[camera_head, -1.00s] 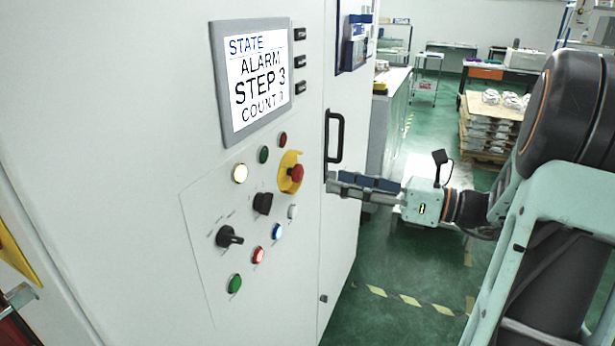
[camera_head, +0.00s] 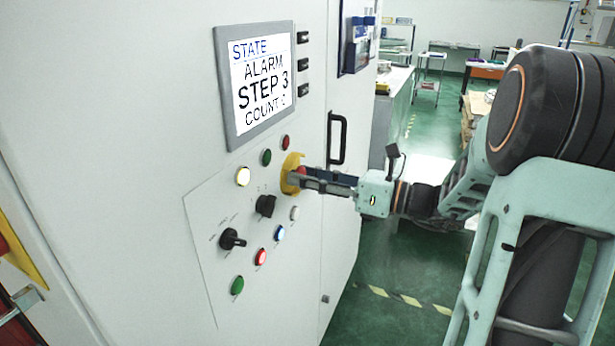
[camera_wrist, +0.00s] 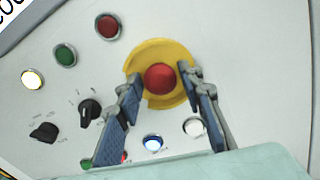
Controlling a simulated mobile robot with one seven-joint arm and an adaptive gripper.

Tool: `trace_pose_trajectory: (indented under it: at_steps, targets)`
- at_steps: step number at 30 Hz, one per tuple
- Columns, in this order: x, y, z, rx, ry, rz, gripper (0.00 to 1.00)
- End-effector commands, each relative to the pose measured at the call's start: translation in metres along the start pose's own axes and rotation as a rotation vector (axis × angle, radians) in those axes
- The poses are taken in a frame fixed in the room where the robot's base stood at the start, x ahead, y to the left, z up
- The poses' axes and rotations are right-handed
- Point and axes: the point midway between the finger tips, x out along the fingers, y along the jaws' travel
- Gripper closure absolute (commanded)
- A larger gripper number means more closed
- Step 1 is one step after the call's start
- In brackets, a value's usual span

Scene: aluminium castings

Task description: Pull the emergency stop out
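The emergency stop is a red mushroom button on a round yellow plate, on the white cabinet's control panel. In the head view the red button (camera_head: 302,170) is partly covered by my gripper's fingers, and the yellow plate (camera_head: 290,173) shows around it. In the wrist view the red button (camera_wrist: 160,78) sits on the yellow plate (camera_wrist: 158,52), between and just beyond the fingertips. My gripper (camera_wrist: 160,80) is open, with one finger on each side of the button. It also shows in the head view (camera_head: 299,177). I cannot tell whether the fingers touch the button.
The display (camera_head: 262,85) reads ALARM, STEP 3. Near the stop are a black selector (camera_head: 265,205), a black rotary switch (camera_head: 231,239), a lit white lamp (camera_head: 243,176) and several coloured buttons. A black door handle (camera_head: 337,138) stands out to the right.

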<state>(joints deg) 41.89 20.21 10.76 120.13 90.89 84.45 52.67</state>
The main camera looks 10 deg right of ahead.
Motion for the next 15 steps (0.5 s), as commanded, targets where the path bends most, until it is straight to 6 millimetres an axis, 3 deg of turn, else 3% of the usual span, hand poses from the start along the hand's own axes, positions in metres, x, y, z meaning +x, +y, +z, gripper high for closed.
trace_pose_trajectory:
  at_steps: [1, 8, 15]
  targets:
    - [-0.0001, 0.0, 0.0, 0.0, 0.0, 0.0, 0.73]
    - [-0.0002, 0.0, 0.0, 0.0, 0.0, 0.0, 0.98]
    - [-0.0009, 0.0001, 0.0004, 0.0, 0.0, 0.0, 1.0]
